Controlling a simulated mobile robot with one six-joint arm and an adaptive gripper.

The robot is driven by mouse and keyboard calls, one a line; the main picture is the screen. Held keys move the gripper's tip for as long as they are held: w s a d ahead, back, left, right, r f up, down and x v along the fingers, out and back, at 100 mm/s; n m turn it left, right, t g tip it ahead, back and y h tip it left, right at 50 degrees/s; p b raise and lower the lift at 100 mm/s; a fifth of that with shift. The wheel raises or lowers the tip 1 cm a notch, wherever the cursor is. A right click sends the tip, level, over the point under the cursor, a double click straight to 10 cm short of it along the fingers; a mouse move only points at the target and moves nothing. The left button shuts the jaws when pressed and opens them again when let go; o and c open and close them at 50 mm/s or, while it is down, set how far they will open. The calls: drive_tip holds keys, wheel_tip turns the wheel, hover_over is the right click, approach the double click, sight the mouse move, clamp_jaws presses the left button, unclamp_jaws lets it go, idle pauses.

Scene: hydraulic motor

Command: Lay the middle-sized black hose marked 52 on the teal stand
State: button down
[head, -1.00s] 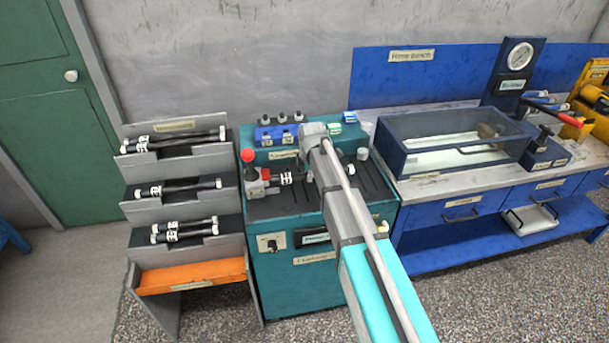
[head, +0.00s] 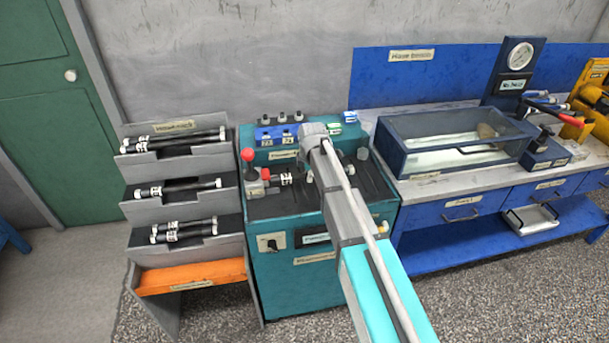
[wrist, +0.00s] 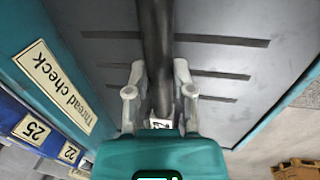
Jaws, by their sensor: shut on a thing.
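The teal stand (head: 275,300) has a dark, slotted top. My gripper is over that top, hidden behind my own arm in the head view. In the wrist view my gripper (wrist: 160,115) is shut on a black hose (wrist: 155,45) with a finger on either side. The hose runs up and out of the picture, across the stand's slots. A white label shows on it between the fingers, but its number is not readable. Whether the hose touches the top, I cannot tell.
A grey rack (head: 180,210) left of the stand holds several black hoses above an orange tray (head: 190,277). A workbench with a clear-walled tank (head: 450,145) stands right.

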drive_tip(key=shift+f+b, duration=0.55)
drive_tip(key=shift+f, duration=0.1)
drive_tip(key=shift+c, duration=2)
unclamp_jaws()
drive_tip(key=shift+r, duration=0.15)
